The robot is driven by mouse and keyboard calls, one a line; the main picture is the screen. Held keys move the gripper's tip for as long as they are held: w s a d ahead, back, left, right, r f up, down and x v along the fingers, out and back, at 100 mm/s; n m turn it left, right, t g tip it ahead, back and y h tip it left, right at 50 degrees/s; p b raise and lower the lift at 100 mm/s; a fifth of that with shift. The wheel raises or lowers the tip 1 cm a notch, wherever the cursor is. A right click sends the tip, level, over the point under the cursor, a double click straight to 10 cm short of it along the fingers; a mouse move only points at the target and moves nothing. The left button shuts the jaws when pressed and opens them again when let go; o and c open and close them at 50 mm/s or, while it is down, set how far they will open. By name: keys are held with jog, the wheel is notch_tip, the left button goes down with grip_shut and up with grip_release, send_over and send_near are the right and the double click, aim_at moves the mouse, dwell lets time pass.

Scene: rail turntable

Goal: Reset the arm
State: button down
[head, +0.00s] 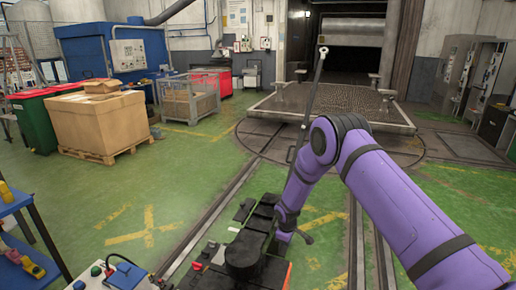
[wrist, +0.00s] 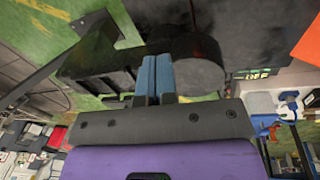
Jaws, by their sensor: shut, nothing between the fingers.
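My purple arm comes in from the right in the head view, bends at a dark elbow joint and reaches down to the lower middle. In the wrist view my gripper (wrist: 157,75) shows two blue fingertips pressed together, with nothing between them. Just beyond the fingertips is a dark round block (wrist: 195,75); I cannot tell whether they touch it. The dark round block (head: 243,255) also shows in the head view, left of the arm's end. The gripper's fingers are hard to make out there.
A thin rod (head: 308,98) with a pale tip rises behind my arm. The turntable platform (head: 335,100) lies beyond. Cartons on a pallet (head: 95,122), a mesh crate (head: 188,98) and a blue cart (head: 18,200) stand left. Grey cabinets (head: 465,70) stand right. Green floor at left-centre is clear.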

jog(key=s+d+r+m, duration=0.1)
jog(key=d+r, duration=0.2)
jog(key=r, duration=0.8)
jog(key=s+d+r+m+t, duration=0.1)
jog(key=s+d+r+m, duration=0.1)
jog(key=r, duration=0.9)
jog(key=s+d+r+m, duration=0.1)
jog(key=d+r, duration=0.2)
jog(key=r, duration=0.8)
jog(key=s+d+r+m, duration=0.2)
jog(key=s+d+r, duration=0.2)
jog(key=s+r, duration=0.45)
jog(key=s+d+r+m+t, duration=0.1)
jog(key=s+d+r+m, duration=0.1)
jog(key=s+r, duration=0.5)
jog(key=s+d+r+m+t, duration=0.1)
jog(key=s+d+r, duration=0.2)
jog(key=s+r, duration=0.4)
jog(key=s+d+m, duration=0.2)
jog(key=s+m, duration=0.1)
jog(key=s, duration=1.6)
jog(key=shift+f, duration=0.35)
